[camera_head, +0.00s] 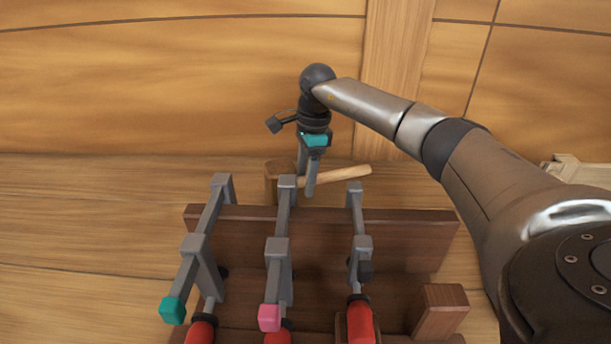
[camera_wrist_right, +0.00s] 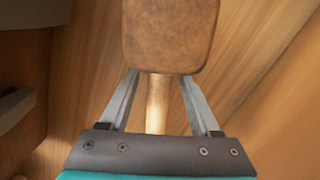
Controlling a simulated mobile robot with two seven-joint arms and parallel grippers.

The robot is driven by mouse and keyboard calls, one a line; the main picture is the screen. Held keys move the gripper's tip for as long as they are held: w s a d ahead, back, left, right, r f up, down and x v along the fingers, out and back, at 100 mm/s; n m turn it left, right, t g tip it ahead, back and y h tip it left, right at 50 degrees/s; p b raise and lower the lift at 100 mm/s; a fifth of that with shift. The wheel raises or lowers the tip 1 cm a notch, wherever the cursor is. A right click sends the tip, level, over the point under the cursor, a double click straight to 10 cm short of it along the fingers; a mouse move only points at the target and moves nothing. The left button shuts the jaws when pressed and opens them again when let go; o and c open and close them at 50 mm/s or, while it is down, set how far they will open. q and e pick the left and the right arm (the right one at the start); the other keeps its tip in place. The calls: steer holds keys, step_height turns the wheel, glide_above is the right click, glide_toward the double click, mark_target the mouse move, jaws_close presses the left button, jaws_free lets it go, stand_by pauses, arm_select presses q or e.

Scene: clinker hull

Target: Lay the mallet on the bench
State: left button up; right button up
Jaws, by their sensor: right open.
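The mallet has a brown block head (camera_head: 276,184) and a pale round handle (camera_head: 342,175). It lies behind the dark wooden stand, with its handle pointing right. My right gripper (camera_head: 307,188) is open over the handle, close to the head. In the right wrist view, the mallet head (camera_wrist_right: 170,35) lies beyond the fingertips. The handle (camera_wrist_right: 157,100) runs between the two apart fingers of my gripper (camera_wrist_right: 160,80). I cannot tell whether the fingers touch it. My left gripper is out of view. I cannot tell which surface is the bench.
A dark wooden stand (camera_head: 420,235) in front holds several grey clamps (camera_head: 208,255) with red handles and green or pink pads. A wooden block (camera_head: 441,306) is at its right. The planked hull wall (camera_head: 180,80) rises behind. Bare planks (camera_head: 80,215) lie to the left.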

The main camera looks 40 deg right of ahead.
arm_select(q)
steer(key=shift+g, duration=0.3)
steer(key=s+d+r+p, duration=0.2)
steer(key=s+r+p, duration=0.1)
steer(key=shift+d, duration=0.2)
arm_select(e)
step_height(320, 180, up, 15)
steer(key=d, duration=0.1)
steer(key=shift+s+d+r, duration=0.15)
steer(key=shift+s+d, duration=0.15)
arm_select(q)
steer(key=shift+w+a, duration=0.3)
